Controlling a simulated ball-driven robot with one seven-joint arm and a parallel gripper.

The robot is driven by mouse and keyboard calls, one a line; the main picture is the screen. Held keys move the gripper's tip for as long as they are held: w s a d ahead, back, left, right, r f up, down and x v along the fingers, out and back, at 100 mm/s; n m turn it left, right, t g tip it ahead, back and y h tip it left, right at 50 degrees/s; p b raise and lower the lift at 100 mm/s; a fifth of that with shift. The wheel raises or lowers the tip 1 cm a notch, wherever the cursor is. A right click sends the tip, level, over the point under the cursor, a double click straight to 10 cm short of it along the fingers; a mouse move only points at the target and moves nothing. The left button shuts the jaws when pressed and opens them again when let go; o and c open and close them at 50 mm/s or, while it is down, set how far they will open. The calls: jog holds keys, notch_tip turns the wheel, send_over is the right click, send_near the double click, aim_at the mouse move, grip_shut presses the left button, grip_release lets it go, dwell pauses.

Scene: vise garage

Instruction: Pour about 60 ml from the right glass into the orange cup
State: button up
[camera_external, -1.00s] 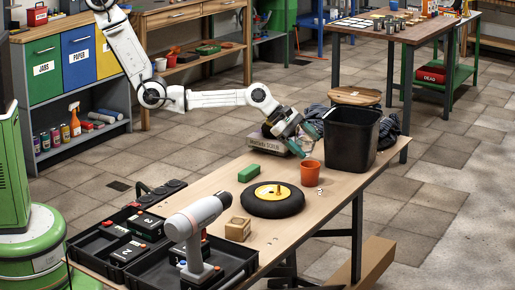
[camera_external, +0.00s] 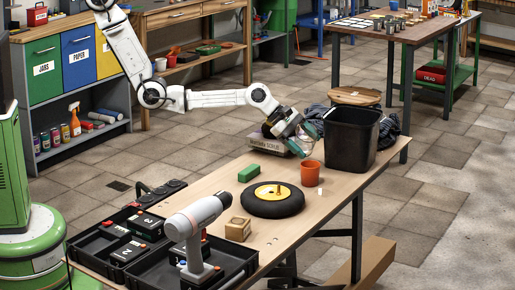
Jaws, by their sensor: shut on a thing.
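The orange cup (camera_external: 309,174) stands upright on the workbench (camera_external: 225,181), between the wheel and the black bin. My gripper (camera_external: 306,132) is above and just behind the cup, shut on a clear glass (camera_external: 304,146). The glass looks tilted, with its lower part toward the cup. It is small and partly hidden by the gripper, so I cannot tell its liquid level. I cannot see a stream of liquid. A second glass does not show clearly.
A black bin (camera_external: 350,142) stands close to the right of my gripper. A wheel with a yellow hub (camera_external: 273,191), a green block (camera_external: 248,173), a wooden block (camera_external: 238,229) and a white-and-grey power tool (camera_external: 194,222) stand on the bench. A book-like box (camera_external: 268,145) lies behind the gripper.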

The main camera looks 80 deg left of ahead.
aim_at(302, 138)
dwell(0.8)
jog(key=shift+n+h, duration=0.3)
jog(key=shift+h, duration=0.2)
jog(key=f+b, duration=0.2)
jog(key=a+f+b, duration=0.1)
jog(key=f+b, duration=0.1)
jog(key=b, duration=0.1)
jog(key=shift+f, duration=0.1)
jog(key=shift+w+a+f+n+h+b, duration=0.1)
jog(key=shift+a+f+n+h+b, duration=0.1)
jog(key=shift+a+n+h+b, duration=0.55)
jog(key=shift+a+r+t+h+b, duration=0.2)
jog(key=shift+r+t+h+b, duration=0.1)
jog(key=shift+r+h+b, duration=0.4)
jog(key=shift+a+r+n+h, duration=0.3)
jog(key=shift+r+h, duration=0.1)
jog(key=shift+r, duration=0.35)
jog(key=shift+a+r+n+h, duration=0.15)
jog(key=shift+r+n+h, duration=0.15)
jog(key=shift+r, duration=0.4)
